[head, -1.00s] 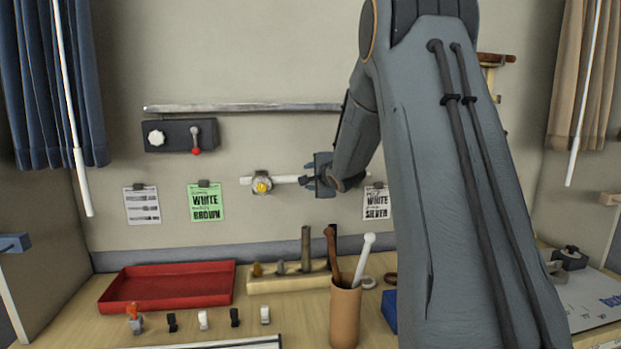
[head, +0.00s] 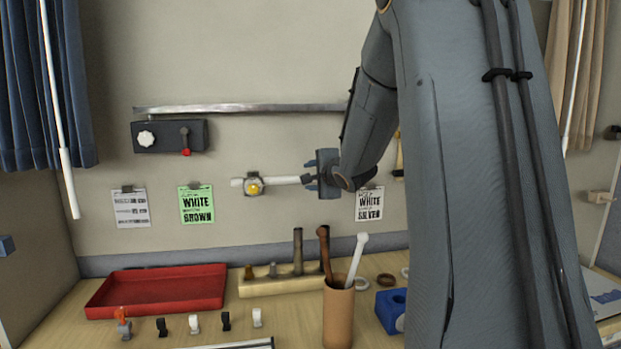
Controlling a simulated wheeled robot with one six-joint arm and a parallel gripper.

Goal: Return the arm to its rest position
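My gripper (head: 312,177) is at the back wall, to the right of a white rod (head: 285,180) with a round yellow-centred fitting (head: 253,186). Its two blue-grey fingers look apart, one above the other. A small dark tip shows between them near the rod's right end; I cannot tell whether they touch it. No object is clearly held. My grey arm fills the right-centre of the view and hides part of the wall and table.
A metal rail (head: 240,109) and dark switch box (head: 168,136) are on the wall above. Below stand a brown cup (head: 338,318) with two upright sticks, a red tray (head: 160,290), a wooden peg block (head: 285,286) and a blue block (head: 389,311). Several small clips line the front.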

